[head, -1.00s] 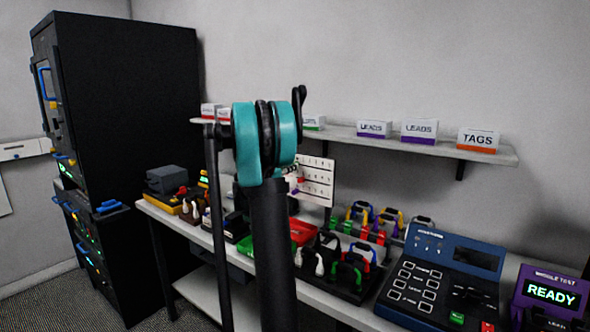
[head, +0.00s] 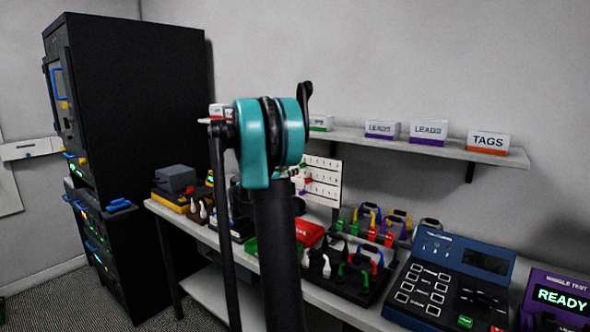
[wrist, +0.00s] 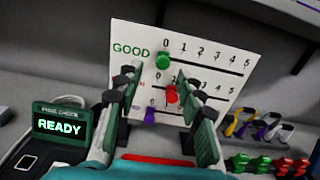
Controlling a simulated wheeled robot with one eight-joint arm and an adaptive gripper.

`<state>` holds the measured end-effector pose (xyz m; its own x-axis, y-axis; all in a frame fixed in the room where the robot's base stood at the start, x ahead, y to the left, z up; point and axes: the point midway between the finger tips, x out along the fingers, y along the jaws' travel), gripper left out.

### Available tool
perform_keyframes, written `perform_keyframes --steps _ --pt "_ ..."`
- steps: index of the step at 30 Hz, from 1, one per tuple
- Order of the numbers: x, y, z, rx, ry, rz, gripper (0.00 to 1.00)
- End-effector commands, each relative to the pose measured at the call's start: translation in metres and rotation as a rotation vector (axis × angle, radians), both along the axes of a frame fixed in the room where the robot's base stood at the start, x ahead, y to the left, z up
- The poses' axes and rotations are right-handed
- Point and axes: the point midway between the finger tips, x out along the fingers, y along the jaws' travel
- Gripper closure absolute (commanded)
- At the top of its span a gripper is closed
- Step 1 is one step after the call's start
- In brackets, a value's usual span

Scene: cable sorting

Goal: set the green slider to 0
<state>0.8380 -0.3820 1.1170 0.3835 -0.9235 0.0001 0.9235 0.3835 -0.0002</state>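The white slider board (wrist: 215,55) stands upright in the wrist view, with numbered rows and the word GOOD beside the top row. The green slider (wrist: 162,62) is at the left end of the top row, just under the 0. A red slider (wrist: 172,96) sits in the middle row and a purple slider (wrist: 149,115) in the bottom row. My gripper (wrist: 158,76) is open, its fingertips apart on either side of the green slider in the picture; I cannot tell whether they touch the board. In the head view the board (head: 322,188) is partly hidden by my arm.
A small device reading READY (wrist: 58,127) stands left of the board. Several coloured leads (wrist: 268,163) are on the right. A shelf (head: 440,148) with labelled boxes runs above the bench. A blue tester (head: 455,262) stands on the bench at right.

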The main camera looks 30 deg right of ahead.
Motion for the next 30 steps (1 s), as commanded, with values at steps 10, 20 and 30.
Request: perform_keyframes --steps 10,20,30 --pt "-0.022 0.057 0.000 0.000 0.000 0.003 0.62" --pt "-0.027 0.067 0.000 0.000 0.000 0.001 0.62" --pt "-0.027 0.067 0.000 0.001 -0.001 0.001 0.62"
